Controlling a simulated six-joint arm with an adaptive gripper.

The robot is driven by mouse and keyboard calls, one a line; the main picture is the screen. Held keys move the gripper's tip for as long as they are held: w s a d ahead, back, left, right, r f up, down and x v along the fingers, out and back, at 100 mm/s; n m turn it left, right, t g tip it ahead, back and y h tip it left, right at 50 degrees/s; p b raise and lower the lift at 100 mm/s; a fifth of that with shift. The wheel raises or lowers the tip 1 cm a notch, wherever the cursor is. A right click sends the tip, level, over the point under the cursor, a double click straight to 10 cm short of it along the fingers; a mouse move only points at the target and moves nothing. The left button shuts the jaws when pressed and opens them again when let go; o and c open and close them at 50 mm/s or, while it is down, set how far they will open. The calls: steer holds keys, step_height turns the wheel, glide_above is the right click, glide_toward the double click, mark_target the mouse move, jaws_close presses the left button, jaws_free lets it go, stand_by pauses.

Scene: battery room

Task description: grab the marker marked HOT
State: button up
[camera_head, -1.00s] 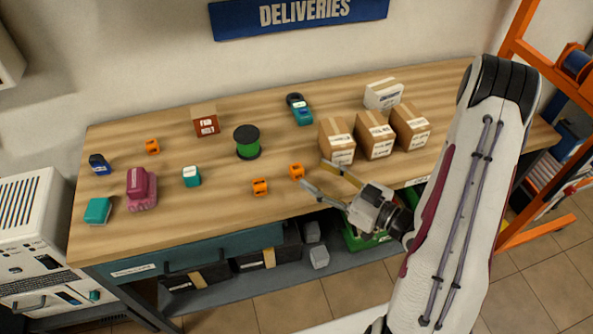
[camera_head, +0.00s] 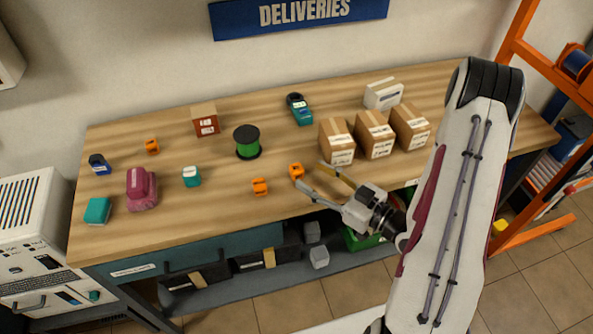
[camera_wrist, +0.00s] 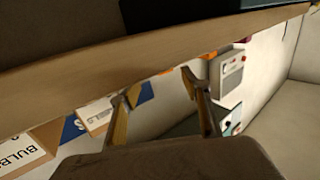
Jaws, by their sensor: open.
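Three small orange blocks stand on the wooden bench: one at the front middle (camera_head: 260,187), one just right of it (camera_head: 297,171), and one at the back left (camera_head: 152,146). Any lettering on them is too small to read, so I cannot tell which is marked HOT. My gripper (camera_head: 311,173) is open and empty at the bench's front edge, its fingertips close to the right of the front right block. In the wrist view, my two fingers (camera_wrist: 160,86) are spread apart with nothing between them. Bits of orange show beyond the bench edge there.
A green spool (camera_head: 247,143), a teal-and-black device (camera_head: 299,109), a small teal block (camera_head: 191,176) and a maroon object (camera_head: 142,189) stand on the bench (camera_head: 215,205). The front middle has free room.

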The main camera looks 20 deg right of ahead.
mark_target(302, 172)
steer(key=shift+w+a, duration=0.2)
steer(key=shift+w, duration=0.05)
steer(key=shift+w+a, duration=0.15)
steer(key=shift+x, duration=2.4)
steer(key=shift+a+f, duration=0.1)
steer(key=c, duration=1)
